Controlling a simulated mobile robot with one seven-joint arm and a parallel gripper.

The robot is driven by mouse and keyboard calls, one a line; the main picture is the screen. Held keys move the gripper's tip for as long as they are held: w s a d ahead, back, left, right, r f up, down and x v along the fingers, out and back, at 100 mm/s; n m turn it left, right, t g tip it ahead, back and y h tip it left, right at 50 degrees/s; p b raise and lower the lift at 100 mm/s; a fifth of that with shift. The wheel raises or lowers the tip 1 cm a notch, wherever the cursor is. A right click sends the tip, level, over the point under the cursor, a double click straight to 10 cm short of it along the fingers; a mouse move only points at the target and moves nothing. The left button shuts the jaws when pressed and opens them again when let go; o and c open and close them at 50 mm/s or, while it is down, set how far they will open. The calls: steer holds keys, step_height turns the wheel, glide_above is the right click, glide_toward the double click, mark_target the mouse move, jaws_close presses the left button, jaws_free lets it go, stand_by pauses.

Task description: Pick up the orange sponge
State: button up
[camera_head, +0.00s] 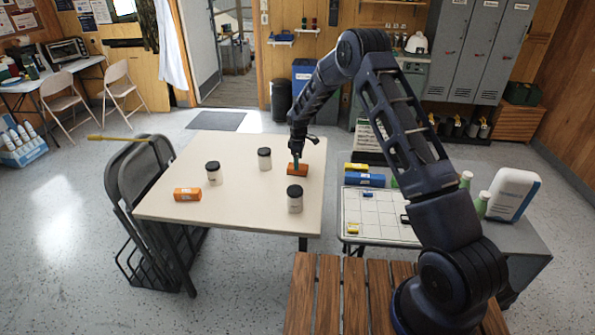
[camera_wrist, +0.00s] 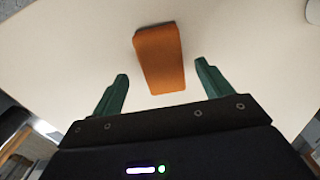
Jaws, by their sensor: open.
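The orange sponge (camera_head: 297,169) is a flat block lying on the cream table (camera_head: 240,148), near its right edge. My gripper (camera_head: 295,158) is just above it, pointing down, with the arm reaching in from the right. In the wrist view the sponge (camera_wrist: 160,58) lies ahead of and between the two green fingers of my gripper (camera_wrist: 162,84). The fingers are open, one to each side, with a gap to the sponge. A second orange block (camera_head: 187,194) with a pale label lies at the table's left front.
Three dark-lidded jars stand on the table: one in front of the sponge (camera_head: 295,199), one behind left (camera_head: 265,159), one farther left (camera_head: 213,173). A side table with a gridded board (camera_head: 375,213) is at right. Folded chairs (camera_head: 140,175) lean at the left edge.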

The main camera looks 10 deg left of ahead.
step_height(320, 180, down, 4)
steer(key=shift+s+a+f, duration=0.1)
steer(key=shift+a+f, duration=0.05)
steer(key=c, duration=1)
steer(key=shift+c, duration=0.2)
